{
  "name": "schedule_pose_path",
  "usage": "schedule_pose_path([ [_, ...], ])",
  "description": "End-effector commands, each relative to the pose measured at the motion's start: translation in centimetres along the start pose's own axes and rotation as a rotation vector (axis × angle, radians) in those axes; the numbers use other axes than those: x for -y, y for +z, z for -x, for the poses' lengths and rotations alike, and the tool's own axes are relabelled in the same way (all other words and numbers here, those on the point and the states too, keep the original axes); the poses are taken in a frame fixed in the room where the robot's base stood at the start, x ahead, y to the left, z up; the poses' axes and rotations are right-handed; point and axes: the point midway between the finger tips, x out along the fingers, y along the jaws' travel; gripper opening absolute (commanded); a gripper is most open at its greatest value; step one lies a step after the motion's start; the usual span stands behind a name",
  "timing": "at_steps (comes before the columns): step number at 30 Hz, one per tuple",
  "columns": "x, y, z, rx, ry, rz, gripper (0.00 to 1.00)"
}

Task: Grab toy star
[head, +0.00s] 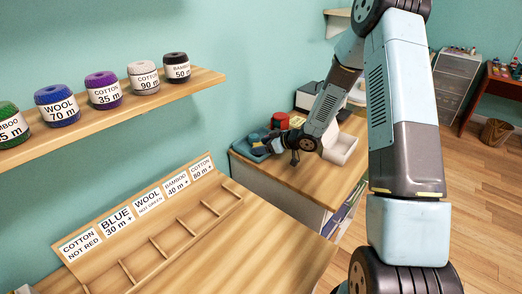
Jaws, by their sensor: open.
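I cannot make out a toy star in the head view. My arm reaches from the right side of the picture toward the far wooden counter (290,175). My gripper (270,143) is at the counter's left end, small and dark, and open. It is close to a teal-blue item (256,147), whose shape is too small and partly covered to tell. I cannot tell whether they touch. A red round container (280,121) stands just behind my gripper.
A white open box (341,149) is right of my gripper. A sorting tray with labelled slots (165,235) lies on the near table. Several yarn spools, one blue (57,105), stand on a wall shelf (130,103). A waste basket (495,132) stands on the floor at right.

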Motion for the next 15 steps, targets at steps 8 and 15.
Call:
schedule_pose_path([
  [8, -0.01, 0.04, -0.95, 0.000, 0.001, -0.001, 0.73],
  [15, -0.03, 0.04, -0.92, 0.000, 0.001, -0.001, 0.53],
])
